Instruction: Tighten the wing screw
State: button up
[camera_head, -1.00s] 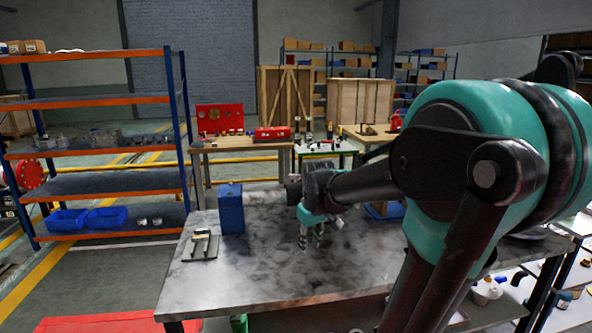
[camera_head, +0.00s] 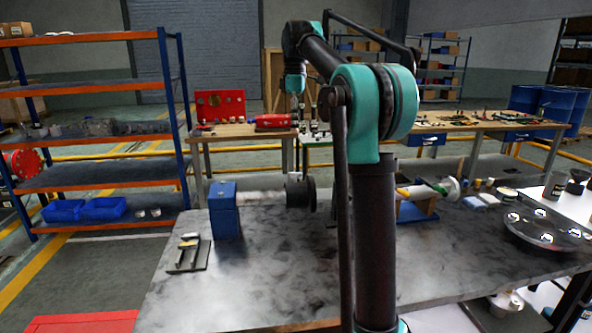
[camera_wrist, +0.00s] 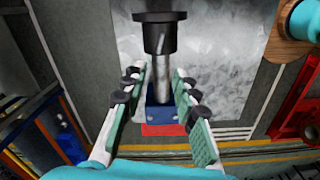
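My gripper (camera_head: 298,128) hangs fingers down in the head view, raised above the workbench near the dark-flanged end of a grey shaft. In the wrist view my gripper (camera_wrist: 159,73) is open, with its two padded fingers spread and nothing held. Between and beyond the fingers show the grey shaft (camera_wrist: 161,76), its dark flange (camera_wrist: 158,36) and the blue block (camera_wrist: 163,114). In the head view the blue block (camera_head: 225,210) stands on the bench, with the shaft (camera_head: 262,197) running right to the dark flange (camera_head: 301,194). I cannot make out a wing screw.
The grey bench (camera_head: 250,285) has clear room in front. A small plate with upright pieces (camera_head: 187,256) lies at left. A blue stand with a cylinder (camera_head: 416,205) and a round dark tray (camera_head: 545,228) are at right. An orange-and-blue shelf (camera_head: 95,95) stands behind left.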

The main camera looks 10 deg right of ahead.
aim_at(295, 177)
notch_tip(295, 177, down, 16)
jog(key=shift+f, duration=0.2)
jog(key=shift+c, duration=0.3)
grip_shut()
